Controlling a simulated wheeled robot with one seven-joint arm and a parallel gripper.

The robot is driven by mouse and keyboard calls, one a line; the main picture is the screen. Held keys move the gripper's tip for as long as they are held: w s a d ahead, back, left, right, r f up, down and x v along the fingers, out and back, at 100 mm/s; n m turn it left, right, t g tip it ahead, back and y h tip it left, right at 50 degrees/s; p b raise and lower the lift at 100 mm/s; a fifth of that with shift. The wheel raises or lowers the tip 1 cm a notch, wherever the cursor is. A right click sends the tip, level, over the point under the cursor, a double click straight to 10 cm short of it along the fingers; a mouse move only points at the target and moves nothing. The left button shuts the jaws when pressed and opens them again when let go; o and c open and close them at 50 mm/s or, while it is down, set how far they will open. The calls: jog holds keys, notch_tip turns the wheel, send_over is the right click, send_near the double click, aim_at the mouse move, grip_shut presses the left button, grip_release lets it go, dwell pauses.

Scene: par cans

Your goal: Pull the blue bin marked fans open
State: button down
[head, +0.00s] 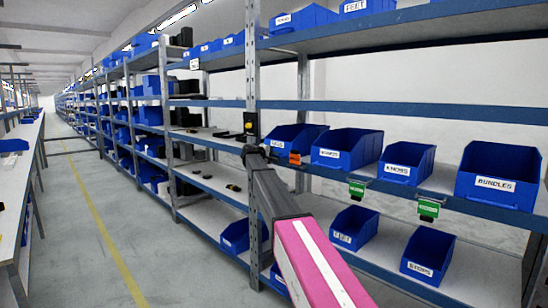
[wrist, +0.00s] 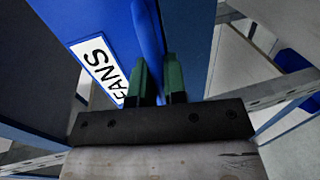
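The blue bin marked FANS (wrist: 113,22) fills the upper left of the wrist view, tilted in the picture. Its white label with black letters (wrist: 97,69) is partly cut off by my gripper. My gripper (wrist: 158,75) has two dark green fingers close together, one on each side of the bin's bright blue rim, and looks shut on it. In the head view my arm reaches to a shelf post, and its fingers cannot be made out. A blue bin (head: 300,137) is just right of the arm's end, but its label is too small to read surely.
A metal post (head: 252,75) stands close by the arm's end. More blue bins, one marked BUNDLES (head: 497,170), line the shelf to the right. Green tags (head: 429,207) hang from the shelf edge. The aisle floor (head: 95,220) at left is clear.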

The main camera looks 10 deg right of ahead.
jog(key=f+v, duration=0.2)
jog(key=v, duration=0.7)
jog(key=f+v, duration=0.2)
jog(key=v, duration=0.8)
jog(key=shift+s+a, duration=0.4)
jog(key=shift+a, duration=0.2)
jog(key=c, duration=1.2)
grip_release()
jog(key=v, duration=1.1)
